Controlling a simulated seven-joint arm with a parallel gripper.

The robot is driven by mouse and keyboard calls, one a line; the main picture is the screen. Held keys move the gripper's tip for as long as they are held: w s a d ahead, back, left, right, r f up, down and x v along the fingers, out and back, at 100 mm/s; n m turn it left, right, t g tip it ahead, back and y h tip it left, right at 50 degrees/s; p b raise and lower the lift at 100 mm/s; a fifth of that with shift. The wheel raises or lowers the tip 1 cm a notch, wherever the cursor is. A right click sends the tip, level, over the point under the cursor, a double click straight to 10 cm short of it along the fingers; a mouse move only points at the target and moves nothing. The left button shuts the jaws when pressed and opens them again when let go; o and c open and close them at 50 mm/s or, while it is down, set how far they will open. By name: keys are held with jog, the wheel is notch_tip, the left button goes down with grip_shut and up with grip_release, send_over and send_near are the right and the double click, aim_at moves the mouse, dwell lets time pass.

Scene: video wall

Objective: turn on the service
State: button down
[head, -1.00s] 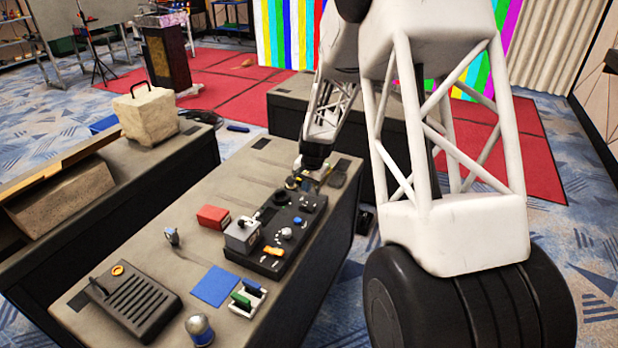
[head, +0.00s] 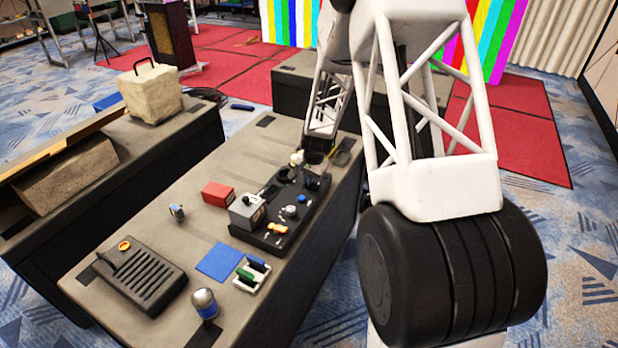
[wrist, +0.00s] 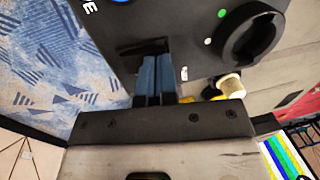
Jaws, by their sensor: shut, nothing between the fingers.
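My gripper (head: 316,160) is at the panel's far end. In the wrist view my gripper (wrist: 154,58) is shut and empty, its blue-grey fingertips at a dark recessed part of the panel (wrist: 190,40). Contact cannot be told. A round black socket (wrist: 248,38) and a green light (wrist: 222,13) sit to the right. No readable label shows which control is the service.
A second table (head: 190,140) with a pale block stands left.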

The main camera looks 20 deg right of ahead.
jog(key=shift+f, duration=0.15)
jog(key=shift+f, duration=0.15)
jog(key=shift+s+d, duration=0.1)
jog(key=shift+s+d+r, duration=0.25)
jog(key=shift+s+d, duration=0.1)
jog(key=shift+d, duration=0.05)
dwell(0.4)
jog(key=shift+r, duration=0.15)
notch_tip(320, 180, up, 14)
jog(key=s+d, duration=0.1)
jog(key=shift+s+d+f, duration=0.2)
jog(key=shift+s+d, duration=0.1)
dwell(0.6)
